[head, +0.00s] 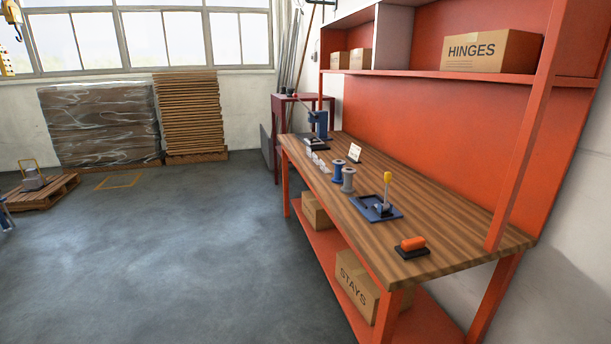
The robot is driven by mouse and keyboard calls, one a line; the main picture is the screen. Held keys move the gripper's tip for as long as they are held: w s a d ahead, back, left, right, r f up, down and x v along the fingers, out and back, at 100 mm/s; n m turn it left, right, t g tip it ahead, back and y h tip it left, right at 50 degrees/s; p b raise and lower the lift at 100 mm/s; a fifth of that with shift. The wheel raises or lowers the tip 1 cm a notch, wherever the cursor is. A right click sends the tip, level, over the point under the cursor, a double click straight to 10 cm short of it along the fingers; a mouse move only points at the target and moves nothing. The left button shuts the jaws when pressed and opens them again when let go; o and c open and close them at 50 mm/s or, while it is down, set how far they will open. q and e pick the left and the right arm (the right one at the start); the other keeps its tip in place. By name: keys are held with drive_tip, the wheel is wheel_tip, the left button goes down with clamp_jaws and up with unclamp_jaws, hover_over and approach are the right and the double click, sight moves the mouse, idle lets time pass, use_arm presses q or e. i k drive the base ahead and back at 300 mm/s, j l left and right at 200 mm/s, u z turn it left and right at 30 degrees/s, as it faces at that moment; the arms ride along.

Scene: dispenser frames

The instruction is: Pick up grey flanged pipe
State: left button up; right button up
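The grey flanged pipe (348,180) stands upright on the wooden top of the orange workbench (450,226). It is a short grey cylinder with a wider flange at each end. A similar blue flanged piece (337,171) stands close behind it, slightly to the left. Neither of my grippers can be made out in the head view, and nothing is seen holding the pipe.
A blue tray with a yellow-handled tool (385,207) and an orange-handled block (412,246) are nearer on the bench. A small white sign (355,152) and a blue press (319,125) are farther back. Open floor (190,250) lies left of the bench.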

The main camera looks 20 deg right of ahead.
sight(349, 172)
drive_tip(key=i+z, duration=0.1)
drive_tip(key=i, duration=0.3)
drive_tip(key=i+j+z, duration=0.1)
drive_tip(key=i, duration=0.35)
drive_tip(key=i+j+z, duration=0.1)
drive_tip(key=i, duration=0.3)
drive_tip(key=j, duration=0.1)
